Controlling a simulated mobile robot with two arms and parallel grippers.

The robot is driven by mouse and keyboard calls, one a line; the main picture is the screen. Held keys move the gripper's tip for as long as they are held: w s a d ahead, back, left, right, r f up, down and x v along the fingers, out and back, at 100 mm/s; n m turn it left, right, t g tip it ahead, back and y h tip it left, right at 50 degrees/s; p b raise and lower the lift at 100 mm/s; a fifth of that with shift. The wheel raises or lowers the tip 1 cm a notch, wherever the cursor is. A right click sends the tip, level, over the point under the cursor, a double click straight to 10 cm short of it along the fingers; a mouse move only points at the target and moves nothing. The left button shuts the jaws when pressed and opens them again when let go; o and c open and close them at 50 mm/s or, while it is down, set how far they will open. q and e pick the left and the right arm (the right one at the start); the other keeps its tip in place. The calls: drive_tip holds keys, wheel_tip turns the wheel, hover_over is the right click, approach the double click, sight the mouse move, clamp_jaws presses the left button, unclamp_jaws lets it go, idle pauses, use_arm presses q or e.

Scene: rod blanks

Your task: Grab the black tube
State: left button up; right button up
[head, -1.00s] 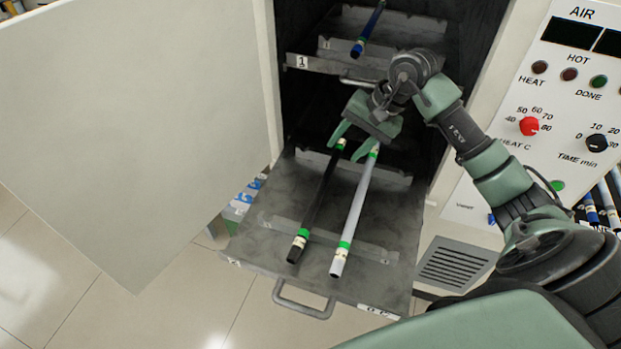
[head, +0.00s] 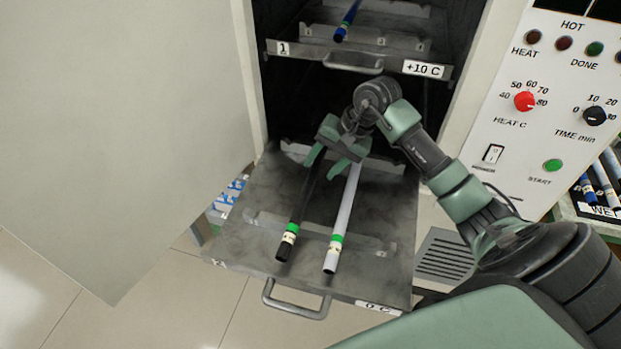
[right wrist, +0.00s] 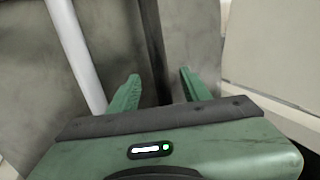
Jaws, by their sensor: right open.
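The black tube (head: 300,210) lies on the pulled-out lower tray (head: 235,240), with a green and a pale band near its front end. Its far end is hidden by my right gripper (head: 322,167), which is open over that end. In the right wrist view, the tube (right wrist: 152,45) shows as a dark strip between the two open fingers (right wrist: 159,74); I cannot tell whether they touch it. A white-grey tube (head: 346,208) lies just right of it, and also shows left of the fingers in the right wrist view (right wrist: 76,50). My left gripper is not in view.
An upper tray (head: 300,52) holds a blue tube (head: 347,20) above my right gripper. The open oven door (head: 120,120) fills the left. The control panel (head: 545,110) is at right, with more tubes (head: 600,185) in a rack below it.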

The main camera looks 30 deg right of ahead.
sight(314, 174)
drive_tip(key=shift+p+x, duration=0.4)
drive_tip(key=shift+x, duration=1.4)
drive_tip(key=shift+s, duration=0.1)
clamp_jaws()
drive_tip(key=shift+r, duration=0.1)
